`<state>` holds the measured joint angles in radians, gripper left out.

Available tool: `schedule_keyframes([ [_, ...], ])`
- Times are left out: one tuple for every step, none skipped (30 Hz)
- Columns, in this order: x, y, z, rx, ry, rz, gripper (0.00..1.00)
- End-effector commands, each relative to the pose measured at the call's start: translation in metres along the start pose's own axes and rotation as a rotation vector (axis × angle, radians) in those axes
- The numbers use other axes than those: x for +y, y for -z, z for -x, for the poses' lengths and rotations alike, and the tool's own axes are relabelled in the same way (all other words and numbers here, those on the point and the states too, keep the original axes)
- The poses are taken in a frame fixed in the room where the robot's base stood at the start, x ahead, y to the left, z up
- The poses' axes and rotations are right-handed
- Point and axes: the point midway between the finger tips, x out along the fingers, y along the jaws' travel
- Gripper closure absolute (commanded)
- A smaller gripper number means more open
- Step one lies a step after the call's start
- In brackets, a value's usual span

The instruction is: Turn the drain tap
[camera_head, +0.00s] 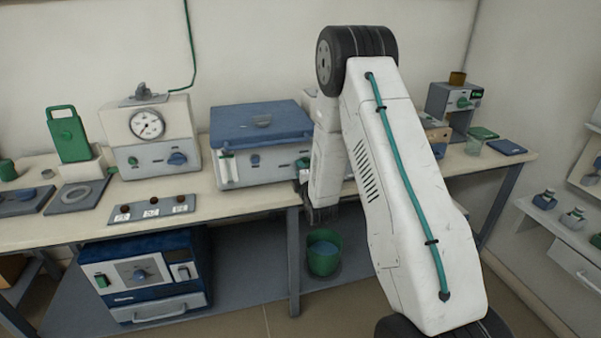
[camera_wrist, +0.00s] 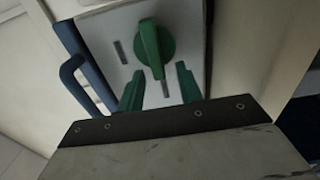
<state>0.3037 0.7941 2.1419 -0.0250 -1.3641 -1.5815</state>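In the wrist view a green tap handle (camera_wrist: 151,42) sits on a pale panel, its long grip close to upright in the picture. My gripper (camera_wrist: 160,88) has two green fingers, set apart with nothing between them. Their tips point at the panel just below the handle, on either side of a short grey slot mark. I cannot tell whether they touch the panel. In the head view, my arm covers part of the blue-lidded bath (camera_head: 262,126), and I cannot make out the fingers there.
A green bucket (camera_head: 323,258) stands under the bench, below my arm. In the wrist view a blue handle (camera_wrist: 75,82) stands out left of the panel. A gauge unit (camera_head: 150,128) is left on the bench; a blue furnace (camera_head: 150,282) is below it.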

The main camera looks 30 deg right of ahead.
Motion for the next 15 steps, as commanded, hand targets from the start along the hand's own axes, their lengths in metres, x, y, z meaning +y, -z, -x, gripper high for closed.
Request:
schedule_keyframes([
  [0.000,0.000,0.000,0.000,0.000,0.000,0.65],
  [0.000,0.000,0.000,0.000,-0.001,0.000,0.65],
  [0.000,0.000,0.001,0.000,0.000,0.000,0.65],
  [0.000,0.000,0.002,0.000,0.000,0.000,0.65],
  [0.000,0.000,0.004,-0.001,0.001,0.000,0.65],
  [0.000,0.000,0.008,0.000,0.001,0.000,0.65],
  [0.000,0.000,0.012,0.000,0.001,0.000,0.65],
  [0.000,0.000,0.016,0.000,0.001,0.000,0.65],
  [0.000,0.000,0.023,0.000,0.002,0.000,0.65],
  [0.000,0.000,0.029,0.000,0.001,0.000,0.65],
  [0.000,0.000,0.034,0.000,0.002,0.000,0.65],
  [0.000,0.000,0.041,0.000,0.002,0.000,0.65],
  [0.000,0.000,0.047,0.000,0.002,0.000,0.65],
  [0.000,0.000,0.051,0.000,0.001,0.000,0.65],
  [-0.001,0.000,0.058,0.000,0.003,0.000,0.65],
])
